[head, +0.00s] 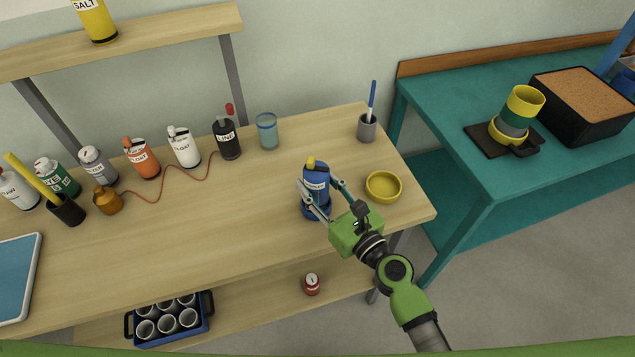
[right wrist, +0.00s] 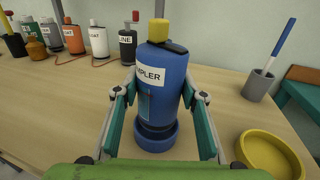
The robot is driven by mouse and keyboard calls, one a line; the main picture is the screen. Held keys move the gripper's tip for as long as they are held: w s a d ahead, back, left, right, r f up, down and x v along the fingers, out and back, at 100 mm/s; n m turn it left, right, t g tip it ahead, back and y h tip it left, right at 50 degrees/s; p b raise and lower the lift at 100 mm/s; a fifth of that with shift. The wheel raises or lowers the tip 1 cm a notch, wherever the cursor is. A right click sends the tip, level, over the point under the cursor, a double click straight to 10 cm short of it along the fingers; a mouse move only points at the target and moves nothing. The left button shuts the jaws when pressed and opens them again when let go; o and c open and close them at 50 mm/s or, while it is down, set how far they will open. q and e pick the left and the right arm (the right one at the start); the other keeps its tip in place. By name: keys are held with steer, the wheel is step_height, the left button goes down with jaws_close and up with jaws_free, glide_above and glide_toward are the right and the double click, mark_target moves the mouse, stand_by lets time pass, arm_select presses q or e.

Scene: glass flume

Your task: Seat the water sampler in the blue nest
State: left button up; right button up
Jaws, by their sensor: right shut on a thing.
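The water sampler (head: 317,178) is a blue bottle with a yellow cap and a white label ending in "PLER" in the right wrist view (right wrist: 160,84). My right gripper (head: 322,196) is shut on its body, one finger on each side. The sampler leans slightly in the right wrist view. The blue nest (right wrist: 155,143) is a low round ring on the table, directly under the sampler. The sampler's dark lower end is at the nest's opening; I cannot tell whether it touches the bottom. My left gripper is not in view.
A yellow dish (head: 384,186) stands just right of my right gripper, and a grey cup with a blue pen (head: 367,127) behind it. A blue glass (head: 267,131) and several labelled bottles line the back. The front middle of the wooden table (head: 210,225) is clear.

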mark_target(323, 201)
steer(key=shift+f+b, duration=1.65)
steer(key=shift+f, duration=0.05)
steer(key=o, duration=1.4)
steer(key=shift+s, duration=0.1)
steer(key=v, duration=1.2)
